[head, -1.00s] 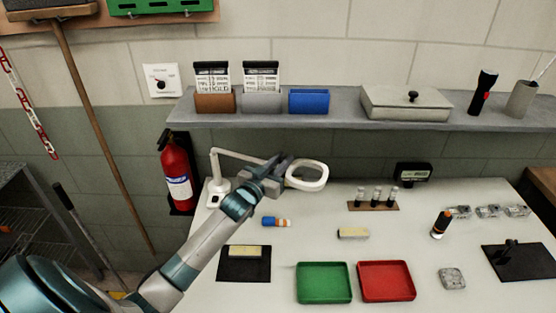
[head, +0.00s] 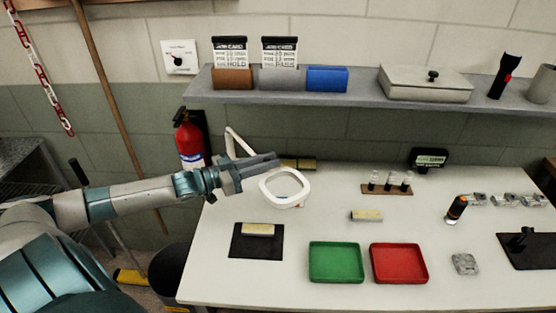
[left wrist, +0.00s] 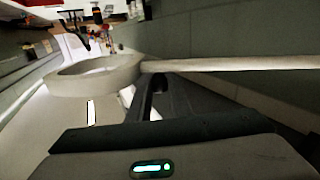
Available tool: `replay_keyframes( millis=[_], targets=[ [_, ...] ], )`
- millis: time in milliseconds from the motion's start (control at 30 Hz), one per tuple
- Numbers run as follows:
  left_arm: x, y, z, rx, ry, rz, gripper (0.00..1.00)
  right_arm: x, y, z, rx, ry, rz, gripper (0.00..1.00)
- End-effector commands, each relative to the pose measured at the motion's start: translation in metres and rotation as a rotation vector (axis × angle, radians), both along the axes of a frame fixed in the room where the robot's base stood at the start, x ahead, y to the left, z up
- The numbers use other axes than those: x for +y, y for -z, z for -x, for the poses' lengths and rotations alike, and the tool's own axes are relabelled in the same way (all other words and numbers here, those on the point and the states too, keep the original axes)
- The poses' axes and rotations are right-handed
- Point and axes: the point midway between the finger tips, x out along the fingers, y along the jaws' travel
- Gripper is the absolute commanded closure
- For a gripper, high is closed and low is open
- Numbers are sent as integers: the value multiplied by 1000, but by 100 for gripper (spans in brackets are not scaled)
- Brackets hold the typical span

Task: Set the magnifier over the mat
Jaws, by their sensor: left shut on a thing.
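The magnifier's white ring head (head: 285,188) hangs over the back left of the table, behind and right of the left black mat (head: 241,250). Its white jointed arm (head: 236,141) shows behind my gripper; its base is hidden. My left gripper (head: 262,167) is shut on the magnifier beside the ring. In the left wrist view the ring (left wrist: 95,76) and the pale arm (left wrist: 215,64) lie just beyond the fingers (left wrist: 152,95). A cream block (head: 258,229) lies on the left mat. A second black mat (head: 525,255) lies far right with a dark object on it. My right gripper is out of view.
Green (head: 336,262) and red (head: 399,263) trays lie at the front. A pale block (head: 366,215), a vial rack (head: 387,189) and a dark bottle (head: 456,208) stand further back. A shelf (head: 350,97) overhangs the back. A fire extinguisher (head: 189,139) hangs at left.

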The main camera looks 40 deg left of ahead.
Motion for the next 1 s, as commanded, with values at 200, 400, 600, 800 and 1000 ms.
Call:
replay_keyframes(
  millis=[200,400,600,800,1000],
  targets=[
    [13,4,27,2,113,-5,100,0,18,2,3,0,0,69],
    [24,2,45,1,194,-2,100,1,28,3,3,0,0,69],
    [30,1,56,-1,243,1,100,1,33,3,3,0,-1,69],
    [32,0,59,-2,260,0,100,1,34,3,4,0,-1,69],
    [32,0,59,-1,261,1,100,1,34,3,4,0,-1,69]
  ],
)
